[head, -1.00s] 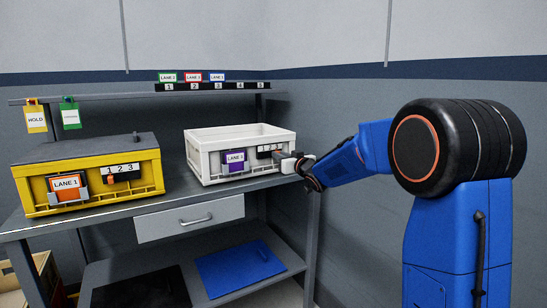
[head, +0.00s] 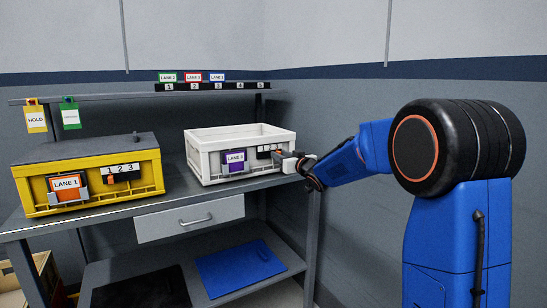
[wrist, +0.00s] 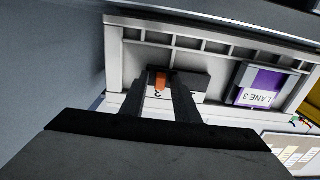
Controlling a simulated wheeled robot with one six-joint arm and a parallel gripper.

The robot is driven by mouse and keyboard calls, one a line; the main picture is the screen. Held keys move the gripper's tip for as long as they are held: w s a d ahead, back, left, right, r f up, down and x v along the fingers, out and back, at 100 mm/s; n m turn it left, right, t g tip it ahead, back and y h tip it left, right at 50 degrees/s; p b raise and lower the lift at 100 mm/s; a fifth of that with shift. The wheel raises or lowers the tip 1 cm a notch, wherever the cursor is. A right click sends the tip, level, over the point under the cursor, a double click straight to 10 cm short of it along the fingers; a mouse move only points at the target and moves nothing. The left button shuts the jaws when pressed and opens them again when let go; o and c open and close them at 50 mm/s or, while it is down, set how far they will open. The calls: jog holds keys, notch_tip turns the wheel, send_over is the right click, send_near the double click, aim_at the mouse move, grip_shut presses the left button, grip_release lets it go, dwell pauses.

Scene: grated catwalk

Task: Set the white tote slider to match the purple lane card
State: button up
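The white tote (head: 215,170) stands on the bench with a purple lane card (head: 235,162) on its front. In the wrist view the purple card (wrist: 262,85) reads LANE 3, seen upside down. Right of the card in the head view is a small number plate (head: 265,152). Its orange slider knob (wrist: 163,80) appears by the digit 2; a 1 shows nearer the card, and the 3 is not readable.
A yellow tote (head: 90,185) with an orange LANE 1 card stands left on the same bench (head: 170,195). A rail above carries several numbered cards (head: 195,82). Hanging tags (head: 36,118) are at far left. The wall is close on the right.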

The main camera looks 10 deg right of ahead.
jog(key=shift+s, duration=0.1)
jog(key=v, duration=0.7)
dwell(0.6)
jog(key=s+d+f+m+g+h, duration=0.2)
jog(key=s+d+f+h, duration=0.1)
jog(key=s, duration=0.8)
jog(key=s+d+f+m+g+h, duration=0.2)
jog(key=s+d+g+h, duration=0.15)
jog(key=s, duration=0.75)
jog(key=s+a+f+g, duration=0.1)
jog(key=s+f+g, duration=0.2)
jog(key=s+f, duration=0.4)
jog(key=s+a+f+g, duration=0.2)
jog(key=s+f+g, duration=0.2)
jog(key=s, duration=2.1)
notch_tip(320, 180, down, 3)
jog(key=shift+a+f+y, duration=0.15)
jog(key=shift+a+y, duration=0.1)
jog(key=shift+y, duration=0.2)
